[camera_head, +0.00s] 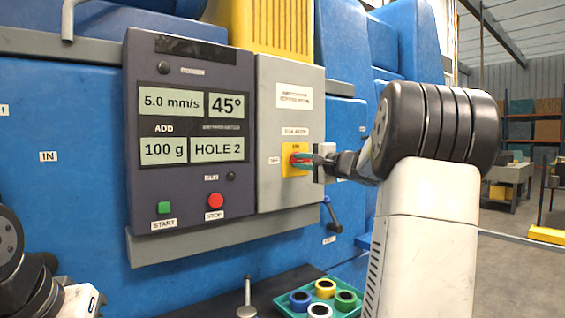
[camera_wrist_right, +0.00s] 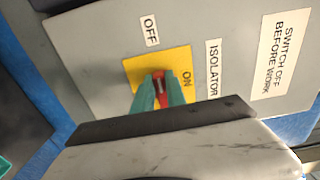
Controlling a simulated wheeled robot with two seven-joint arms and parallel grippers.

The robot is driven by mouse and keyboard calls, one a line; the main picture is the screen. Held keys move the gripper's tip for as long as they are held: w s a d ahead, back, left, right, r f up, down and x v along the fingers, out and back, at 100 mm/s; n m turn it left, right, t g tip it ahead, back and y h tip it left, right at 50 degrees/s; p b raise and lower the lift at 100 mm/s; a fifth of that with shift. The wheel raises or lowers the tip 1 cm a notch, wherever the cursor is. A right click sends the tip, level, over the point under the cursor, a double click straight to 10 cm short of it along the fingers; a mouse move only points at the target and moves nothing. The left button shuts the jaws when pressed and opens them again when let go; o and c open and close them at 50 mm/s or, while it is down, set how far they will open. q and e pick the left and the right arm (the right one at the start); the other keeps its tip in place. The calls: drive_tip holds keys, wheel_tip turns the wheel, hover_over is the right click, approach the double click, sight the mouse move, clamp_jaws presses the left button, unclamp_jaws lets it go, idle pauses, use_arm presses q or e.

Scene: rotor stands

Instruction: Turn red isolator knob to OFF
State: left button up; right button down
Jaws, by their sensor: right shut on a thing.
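The red isolator knob (camera_head: 295,159) sits on a yellow plate (camera_head: 290,170) on the grey isolator box (camera_head: 283,100). My right gripper (camera_head: 304,161) reaches it from the right and is shut on it. In the right wrist view the green fingertips (camera_wrist_right: 160,95) stand on either side of the red knob (camera_wrist_right: 158,77). There the ON label (camera_wrist_right: 187,79) is on the plate's right part, and the OFF label (camera_wrist_right: 150,31) is on the grey panel at upper left. The fingers partly hide the knob, so I cannot tell where it points.
Left of the box is a dark control panel (camera_head: 190,185) with displays, a green START button (camera_head: 165,207) and a red STOP button (camera_head: 215,200). A small lever (camera_head: 332,215) is below the box. A green tray (camera_head: 345,312) with several coloured rings lies below.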

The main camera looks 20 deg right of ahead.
drive_tip(key=c, duration=1.4)
unclamp_jaws()
drive_tip(key=shift+o, duration=0.2)
drive_tip(key=v, duration=0.7)
drive_tip(key=shift+s+d, duration=0.15)
drive_tip(key=shift+s, duration=0.25)
